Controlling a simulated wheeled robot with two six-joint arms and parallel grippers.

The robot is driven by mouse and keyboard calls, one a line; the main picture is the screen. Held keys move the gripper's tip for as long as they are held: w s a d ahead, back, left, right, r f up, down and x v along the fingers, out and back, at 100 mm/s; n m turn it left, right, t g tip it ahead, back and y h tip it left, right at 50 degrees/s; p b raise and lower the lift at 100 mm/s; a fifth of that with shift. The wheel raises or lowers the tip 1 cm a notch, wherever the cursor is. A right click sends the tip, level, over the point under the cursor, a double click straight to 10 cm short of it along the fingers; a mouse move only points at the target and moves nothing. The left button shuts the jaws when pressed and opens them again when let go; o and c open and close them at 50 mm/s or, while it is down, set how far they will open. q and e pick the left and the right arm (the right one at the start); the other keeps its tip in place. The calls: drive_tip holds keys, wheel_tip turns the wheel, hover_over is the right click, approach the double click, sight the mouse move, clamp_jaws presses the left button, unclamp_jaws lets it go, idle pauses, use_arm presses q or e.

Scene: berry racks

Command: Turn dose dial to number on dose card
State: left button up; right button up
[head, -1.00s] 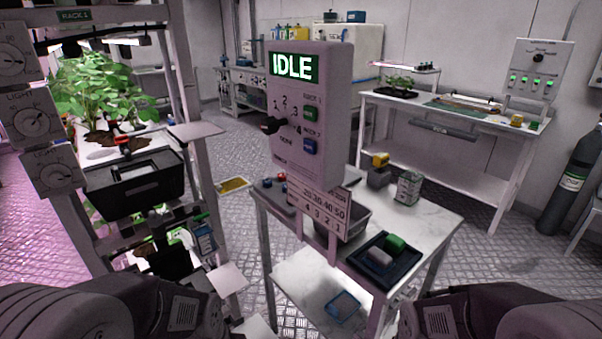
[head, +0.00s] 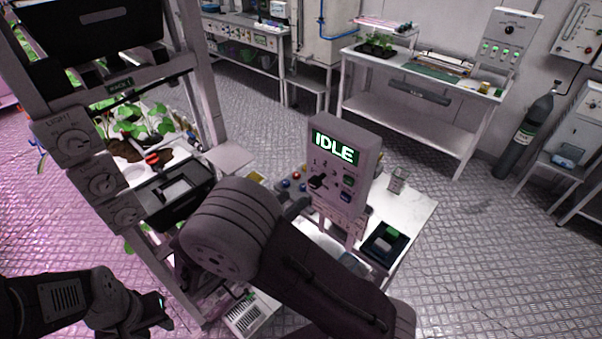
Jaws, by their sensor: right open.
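The dose unit (head: 345,160) is a pale upright box on the small white table. Its green screen (head: 335,147) reads IDLE. The black dose dial (head: 318,181) is on its front, below small numbers; I cannot tell where it points. A printed card (head: 343,219) sits under the box, partly hidden and too small to read. My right arm crosses in front, and my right gripper (head: 297,206) is open beside the box's lower left, mostly hidden behind the arm. It appears apart from the dial. My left gripper (head: 157,312) is low at left, away from the unit; its jaws are unclear.
The small table (head: 415,207) also holds a dark tray (head: 384,246) with a green block and a small clear container (head: 397,179). A rack (head: 205,80) with plants and light dials stands close on the left. Open floor lies to the right.

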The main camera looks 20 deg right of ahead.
sight(312, 184)
drive_tip(key=p+x, duration=0.2)
drive_tip(key=x, duration=0.5)
drive_tip(key=shift+w+d+r, duration=0.1)
drive_tip(key=shift+w+d, duration=0.05)
drive_tip(key=shift+d, duration=0.15)
drive_tip(key=shift+w+d, duration=0.1)
drive_tip(key=shift+d, duration=0.5)
drive_tip(key=shift+a, duration=0.15)
clamp_jaws()
